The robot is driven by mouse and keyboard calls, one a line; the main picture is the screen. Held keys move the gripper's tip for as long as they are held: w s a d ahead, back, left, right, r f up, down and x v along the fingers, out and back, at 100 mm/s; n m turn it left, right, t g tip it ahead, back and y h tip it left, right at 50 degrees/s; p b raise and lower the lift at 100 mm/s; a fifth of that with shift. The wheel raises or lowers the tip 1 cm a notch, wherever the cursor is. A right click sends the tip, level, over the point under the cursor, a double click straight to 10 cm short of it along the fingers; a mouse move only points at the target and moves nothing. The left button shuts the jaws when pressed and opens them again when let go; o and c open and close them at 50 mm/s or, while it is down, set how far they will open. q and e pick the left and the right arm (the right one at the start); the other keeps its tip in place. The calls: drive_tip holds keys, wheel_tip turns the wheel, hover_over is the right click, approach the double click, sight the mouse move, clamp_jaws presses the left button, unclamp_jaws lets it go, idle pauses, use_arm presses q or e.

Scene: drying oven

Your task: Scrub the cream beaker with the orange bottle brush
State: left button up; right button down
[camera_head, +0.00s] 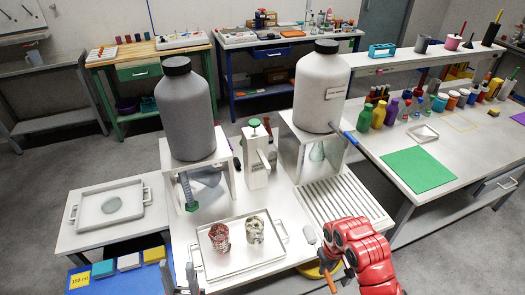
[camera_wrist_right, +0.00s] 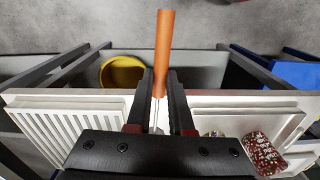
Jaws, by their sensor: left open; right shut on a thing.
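The cream beaker (camera_head: 255,231) stands upright on a white tray (camera_head: 237,268), mottled with dark marks. A red speckled beaker (camera_head: 220,239) stands left of it; it also shows in the right wrist view (camera_wrist_right: 263,155). My right gripper (camera_head: 326,262) is shut on the orange bottle brush (camera_wrist_right: 164,45), right of the tray and apart from the beakers. The brush's orange handle points away from the gripper; its bristles are not clear to see. My left gripper (camera_head: 190,282) is partly in the picture at the tray's front left corner, open and mostly cut off.
A ribbed white drainer (camera_head: 345,203) lies behind my right arm. Grey (camera_head: 186,115) and white (camera_head: 320,90) large bottles stand on raised stands behind the tray, a white dispenser (camera_head: 257,165) between them. A yellow bowl (camera_wrist_right: 122,73) sits below the table edge.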

drive_tip(key=w+d+r+m+b, duration=0.1)
drive_tip(key=w+d+r+m, duration=0.3)
drive_tip(key=w+r, duration=1.15)
drive_tip(key=w+a+r+n, duration=0.1)
drive_tip(key=a+r, duration=0.6)
drive_tip(key=r, duration=0.4)
drive_tip(key=shift+w+r+b, duration=0.15)
drive_tip(key=shift+w+b, duration=0.15)
drive_tip(key=shift+b, duration=0.15)
